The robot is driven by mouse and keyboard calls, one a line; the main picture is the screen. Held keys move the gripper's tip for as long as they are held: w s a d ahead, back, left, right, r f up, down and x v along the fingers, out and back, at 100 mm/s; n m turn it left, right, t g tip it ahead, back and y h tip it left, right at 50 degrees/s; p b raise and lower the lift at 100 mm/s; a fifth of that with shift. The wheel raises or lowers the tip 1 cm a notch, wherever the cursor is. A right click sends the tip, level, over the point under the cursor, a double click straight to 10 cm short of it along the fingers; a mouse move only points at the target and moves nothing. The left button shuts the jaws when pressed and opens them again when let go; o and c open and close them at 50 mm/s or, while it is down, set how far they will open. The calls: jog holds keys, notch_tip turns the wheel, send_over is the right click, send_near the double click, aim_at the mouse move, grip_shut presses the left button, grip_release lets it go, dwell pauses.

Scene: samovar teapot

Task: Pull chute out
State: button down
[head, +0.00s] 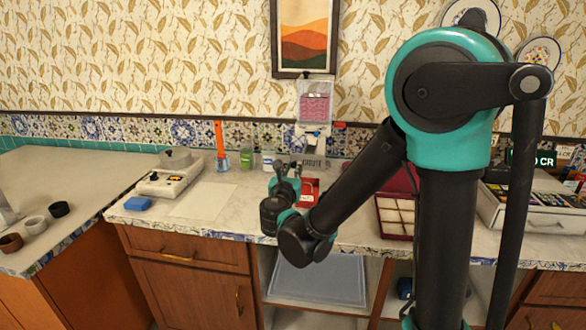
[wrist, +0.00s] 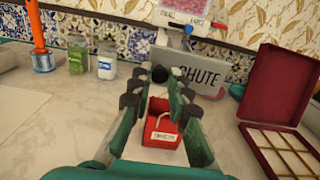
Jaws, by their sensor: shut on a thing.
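The chute is a grey plate lettered "CHUTE" (wrist: 208,70) under a white dispenser with pink contents; it also shows in the head view (head: 313,163). A round dark knob (wrist: 160,73) sits at the chute's left end. My gripper (wrist: 158,82) reaches toward the chute, with its fingers close together around the knob, shut on it. The fingertips hide how the knob joins the plate. In the head view my gripper (head: 284,165) is just left of the lettered plate. A red labelled box (wrist: 163,124) lies below and between the fingers.
Green (wrist: 77,54) and white (wrist: 106,60) jars and an orange-handled tool (wrist: 39,36) stand to the left. An open dark red compartment box (wrist: 283,120) is to the right. A scale-like device (head: 170,178) and blue block (head: 138,203) are farther left.

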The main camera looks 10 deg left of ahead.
jog(key=c, duration=1.4)
grip_release()
jog(key=shift+s, duration=0.1)
jog(key=shift+c, duration=0.2)
jog(key=s, duration=1.2)
jog(key=shift+a, duration=0.2)
